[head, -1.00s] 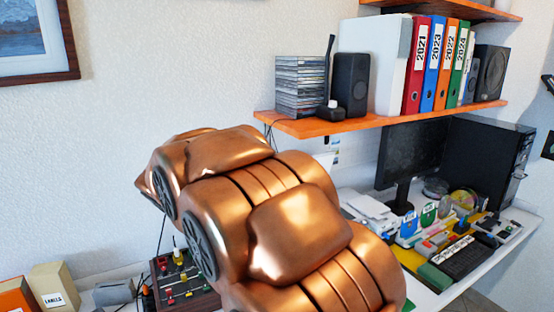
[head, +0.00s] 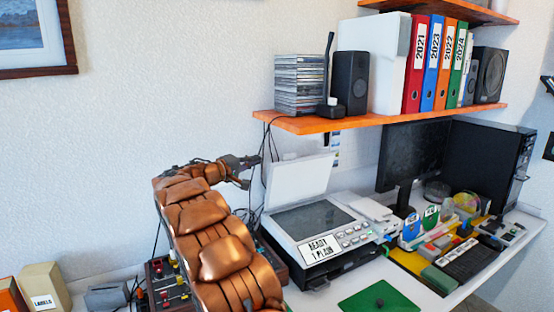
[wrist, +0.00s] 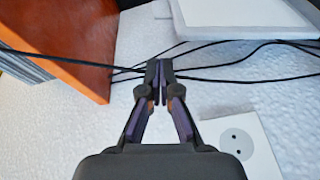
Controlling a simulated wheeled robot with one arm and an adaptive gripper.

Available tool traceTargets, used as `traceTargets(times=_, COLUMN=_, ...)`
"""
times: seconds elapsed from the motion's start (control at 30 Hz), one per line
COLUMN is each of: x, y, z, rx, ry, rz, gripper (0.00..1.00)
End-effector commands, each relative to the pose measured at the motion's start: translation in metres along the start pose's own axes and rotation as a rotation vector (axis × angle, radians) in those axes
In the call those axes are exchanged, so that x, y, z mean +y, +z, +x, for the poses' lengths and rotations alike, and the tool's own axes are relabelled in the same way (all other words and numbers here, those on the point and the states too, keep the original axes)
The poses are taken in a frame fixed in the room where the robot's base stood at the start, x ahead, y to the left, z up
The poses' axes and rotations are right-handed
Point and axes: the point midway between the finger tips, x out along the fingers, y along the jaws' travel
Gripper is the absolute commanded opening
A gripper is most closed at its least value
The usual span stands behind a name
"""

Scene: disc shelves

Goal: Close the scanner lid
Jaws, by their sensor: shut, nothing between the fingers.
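The scanner (head: 320,235) stands on the desk with a grey glass bed and a label reading "READY 1 PLAIN". Its white lid (head: 297,182) is raised nearly upright at the back. My gripper (head: 258,160) is to the left of the lid near its upper left corner, level with its top, and appears apart from it. In the wrist view my gripper (wrist: 160,68) is shut and empty, with its tips close to dark cables. A white panel at the top right of the wrist view may be the lid; I cannot be sure.
An orange shelf (head: 385,119) hangs above the scanner, holding a disc stack (head: 300,85), a speaker and binders. Black cables (wrist: 220,75) run along the wall. A wall socket (wrist: 238,145) is below the gripper. A green mat (head: 380,298) lies in front.

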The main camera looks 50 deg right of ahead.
Motion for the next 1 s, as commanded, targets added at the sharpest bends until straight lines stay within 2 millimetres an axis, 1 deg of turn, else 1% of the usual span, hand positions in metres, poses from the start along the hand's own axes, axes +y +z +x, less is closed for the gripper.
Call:
traceTargets(times=0.03, x=-0.004, y=-0.006, z=0.004, rx=0.01, ry=0.024, rz=0.005, gripper=0.0)
traceTargets(times=0.13, x=-0.005, y=-0.017, z=0.008, rx=0.027, ry=0.061, rz=0.01, gripper=0.0)
traceTargets(times=0.23, x=-0.003, y=-0.022, z=0.011, rx=0.037, ry=0.082, rz=0.018, gripper=0.0)
traceTargets(times=0.37, x=-0.001, y=-0.024, z=0.018, rx=0.04, ry=0.089, rz=0.022, gripper=0.0)
traceTargets(times=0.47, x=0.001, y=-0.025, z=0.029, rx=0.04, ry=0.087, rz=0.021, gripper=0.0)
traceTargets(times=0.63, x=0.002, y=-0.025, z=0.058, rx=0.036, ry=0.086, rz=0.018, gripper=0.0)
traceTargets(times=0.8, x=0.006, y=-0.026, z=0.082, rx=0.038, ry=0.087, rz=0.021, gripper=0.0)
traceTargets(times=1.0, x=0.005, y=-0.028, z=0.098, rx=0.04, ry=0.086, rz=0.017, gripper=0.0)
